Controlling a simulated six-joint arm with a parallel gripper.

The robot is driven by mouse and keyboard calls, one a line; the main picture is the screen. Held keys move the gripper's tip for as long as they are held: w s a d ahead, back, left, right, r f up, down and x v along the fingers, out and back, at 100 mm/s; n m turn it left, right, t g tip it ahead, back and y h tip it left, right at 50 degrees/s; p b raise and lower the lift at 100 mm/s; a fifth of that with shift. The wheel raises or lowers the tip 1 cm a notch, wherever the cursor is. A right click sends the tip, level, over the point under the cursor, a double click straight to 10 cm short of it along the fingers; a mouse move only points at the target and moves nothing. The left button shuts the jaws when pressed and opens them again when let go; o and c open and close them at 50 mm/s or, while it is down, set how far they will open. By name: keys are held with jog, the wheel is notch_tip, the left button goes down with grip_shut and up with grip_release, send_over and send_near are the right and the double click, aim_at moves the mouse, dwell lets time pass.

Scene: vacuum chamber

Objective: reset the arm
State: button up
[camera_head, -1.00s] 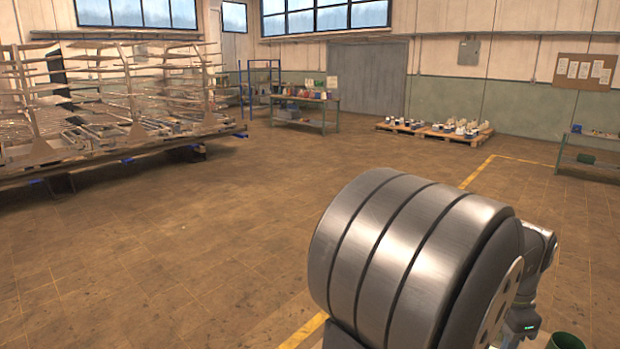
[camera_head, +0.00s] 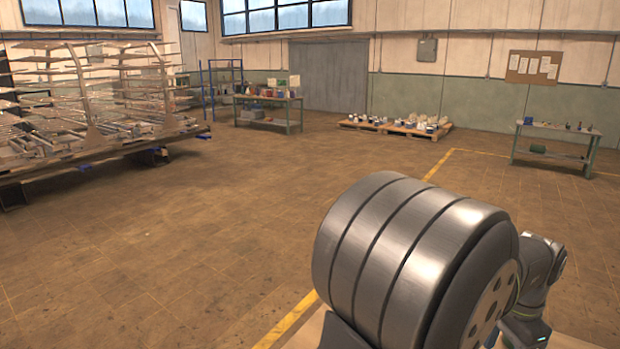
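Part of my arm shows at the lower right of the head view, beside and partly behind a large brushed-metal cylinder (camera_head: 405,255) with dark grooves around it. A small green light shows low on the arm. My gripper is outside the picture or hidden behind the cylinder, so its fingers do not show.
A long rack (camera_head: 95,130) with thin shelves stands at the left. A green workbench (camera_head: 268,108) stands at the back, with pallets (camera_head: 395,128) of small goods right of it. Another bench (camera_head: 555,140) stands far right. The brown floor (camera_head: 190,230) in the middle is clear.

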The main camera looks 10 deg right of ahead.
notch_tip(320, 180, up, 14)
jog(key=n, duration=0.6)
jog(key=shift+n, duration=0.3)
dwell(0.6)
